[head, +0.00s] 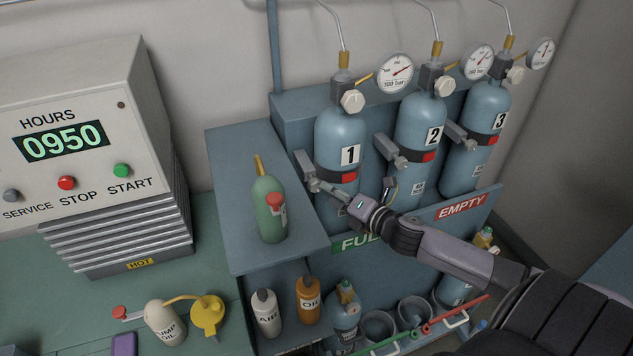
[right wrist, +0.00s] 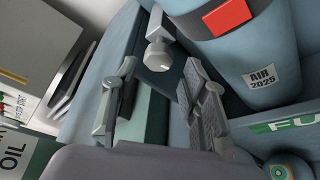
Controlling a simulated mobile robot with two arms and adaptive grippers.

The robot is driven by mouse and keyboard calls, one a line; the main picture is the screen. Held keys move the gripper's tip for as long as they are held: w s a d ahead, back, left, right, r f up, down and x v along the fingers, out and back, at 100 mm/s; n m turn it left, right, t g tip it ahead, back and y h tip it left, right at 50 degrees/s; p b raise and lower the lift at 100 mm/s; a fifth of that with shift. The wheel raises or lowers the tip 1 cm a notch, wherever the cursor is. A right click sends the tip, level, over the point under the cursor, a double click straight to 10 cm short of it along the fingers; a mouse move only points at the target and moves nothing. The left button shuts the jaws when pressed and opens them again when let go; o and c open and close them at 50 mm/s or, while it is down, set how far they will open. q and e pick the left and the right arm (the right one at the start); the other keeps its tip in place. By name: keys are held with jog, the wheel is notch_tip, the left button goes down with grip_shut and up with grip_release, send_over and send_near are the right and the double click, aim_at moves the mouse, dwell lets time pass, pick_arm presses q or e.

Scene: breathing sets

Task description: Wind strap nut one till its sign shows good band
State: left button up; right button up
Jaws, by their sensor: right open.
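Cylinder one (head: 340,132) is a blue bottle in the rack, with a dark strap around it. The strap's sign (head: 348,178) is red; it also shows red in the right wrist view (right wrist: 229,16). Strap nut one (right wrist: 160,56) is a pale round knob below the grey clamp at the cylinder's left. My right gripper (right wrist: 160,82) is open, its fingers on either side of the space just in front of the nut, not closed on it. In the head view my right gripper (head: 352,192) is beside cylinder one and partly covers its lower part. My left gripper is out of view.
Cylinders two (head: 421,125) and three (head: 480,110) stand to the right with red strap signs. A green bottle (head: 270,215) stands on the ledge at left. AIR and OIL bottles (head: 307,300) stand below. A compressor panel (head: 75,130) is at far left.

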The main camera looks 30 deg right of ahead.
aim_at(317, 184)
jog(key=p+x, duration=0.1)
jog(key=x, duration=0.6)
jog(key=shift+w+f, duration=0.1)
jog(key=shift+w, duration=0.05)
jog(key=shift+c, duration=0.2)
jog(key=c, duration=0.9)
jog(key=shift+o, duration=0.2)
jog(key=shift+f+b, duration=0.2)
jog(key=shift+b, duration=0.15)
jog(key=shift+f+m+t+y+b, duration=0.2)
jog(key=shift+m+t+y+b, duration=0.15)
jog(key=shift+m+b, duration=0.75)
jog(key=shift+r+m+b, duration=0.1)
jog(key=shift+m+b, duration=0.2)
jog(key=shift+b, duration=0.05)
jog(key=shift+r+t, duration=0.1)
jog(key=shift+t, duration=0.15)
jog(key=shift+r+m, duration=0.15)
jog(key=shift+m, duration=0.15)
